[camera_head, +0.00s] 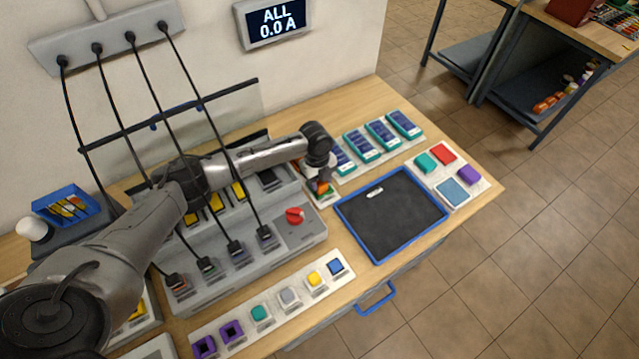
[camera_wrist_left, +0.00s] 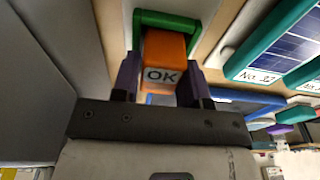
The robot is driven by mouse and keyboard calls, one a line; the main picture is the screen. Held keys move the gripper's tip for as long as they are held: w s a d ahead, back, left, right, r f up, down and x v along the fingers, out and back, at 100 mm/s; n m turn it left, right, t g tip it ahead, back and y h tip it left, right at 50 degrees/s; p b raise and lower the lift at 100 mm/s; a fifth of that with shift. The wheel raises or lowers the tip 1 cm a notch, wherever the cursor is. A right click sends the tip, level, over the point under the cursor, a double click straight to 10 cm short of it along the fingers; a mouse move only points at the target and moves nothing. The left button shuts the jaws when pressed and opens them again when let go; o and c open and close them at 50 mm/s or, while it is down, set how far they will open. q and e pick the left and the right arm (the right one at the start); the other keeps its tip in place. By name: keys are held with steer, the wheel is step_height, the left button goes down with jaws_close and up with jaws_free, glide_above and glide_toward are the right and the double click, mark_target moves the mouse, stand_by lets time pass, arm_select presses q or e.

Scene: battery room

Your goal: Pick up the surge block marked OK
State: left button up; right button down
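The surge block (camera_wrist_left: 160,62) is orange and carries a white label reading OK in the left wrist view. It sits at a green frame (camera_wrist_left: 166,22). In the head view a bit of the orange block (camera_head: 322,187) shows under my left gripper (camera_head: 319,178), beside the black mat. In the wrist view the two dark fingers of my left gripper (camera_wrist_left: 160,80) stand on either side of the block, very close to it. I cannot tell whether they press on it. My right gripper is not in view.
A blue-rimmed black mat (camera_head: 392,212) lies right of the block. Solar-panel-like blue modules (camera_head: 382,134) stand behind it. A grey console with a red knob (camera_head: 295,215) and hanging black cables is on the left. A row of coloured blocks (camera_head: 290,297) lines the front edge.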

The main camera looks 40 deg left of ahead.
arm_select(q)
steer(key=c, duration=0.5)
steer(key=shift+r, duration=0.15)
